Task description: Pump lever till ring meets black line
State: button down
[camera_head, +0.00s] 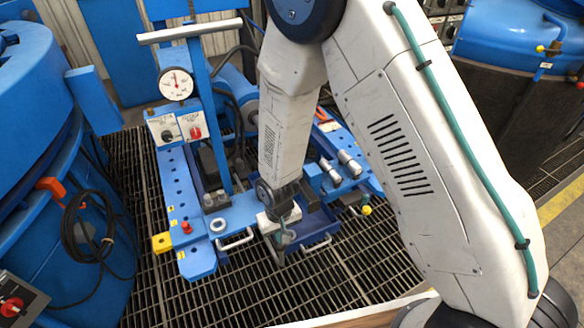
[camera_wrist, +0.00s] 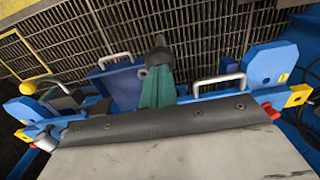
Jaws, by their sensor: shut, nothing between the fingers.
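A blue machine frame (camera_head: 198,262) stands on the grating, with a blue upright carrying a pale grey crossbar (camera_head: 190,33). I cannot tell which part is the pump lever. A silver ring (camera_head: 218,225) sits on the front left of the frame; I cannot tell if it is the task's ring. No black line can be made out. My gripper (camera_head: 281,256) points down at the frame's front, beside a blue tray (camera_head: 312,228). In the wrist view my gripper (camera_wrist: 159,52) shows as teal fingers with dark tips, shut and empty. Contact with the frame is unclear.
A round dial gauge (camera_head: 176,83) with a red needle sits above a white panel with black and red knobs (camera_head: 180,127). Metal U-handles (camera_head: 236,240) stick out at the front. A blue tank (camera_head: 35,130) stands at left, another at upper right. Open grating (camera_head: 200,303) lies in front.

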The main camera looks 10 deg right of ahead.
notch_tip(320, 180, down, 11)
jog(key=s, duration=0.2)
jog(key=r, duration=0.3)
jog(key=w+r, duration=0.1)
jog(key=r, duration=0.3)
jog(key=w+r, duration=0.1)
jog(key=r, duration=0.2)
jog(key=shift+r, duration=0.2)
notch_tip(320, 180, up, 5)
jog(key=shift+s+d+g, duration=0.25)
jog(key=shift+s+g, duration=0.05)
jog(key=shift+s, duration=0.1)
jog(key=s+d+r+m, duration=0.1)
jog(key=s+d+r, duration=0.5)
jog(key=r, duration=0.6)
jog(key=s+d+r+m+t, duration=0.1)
jog(key=s+d+r, duration=0.5)
jog(key=r, duration=0.6)
jog(key=s+d+r+m+t, duration=0.1)
jog(key=s+d+r, duration=0.5)
jog(key=r, duration=0.6)
jog(key=shift+s+d+r, duration=0.25)
jog(key=shift+s+d, duration=0.1)
jog(key=shift+d, duration=0.9)
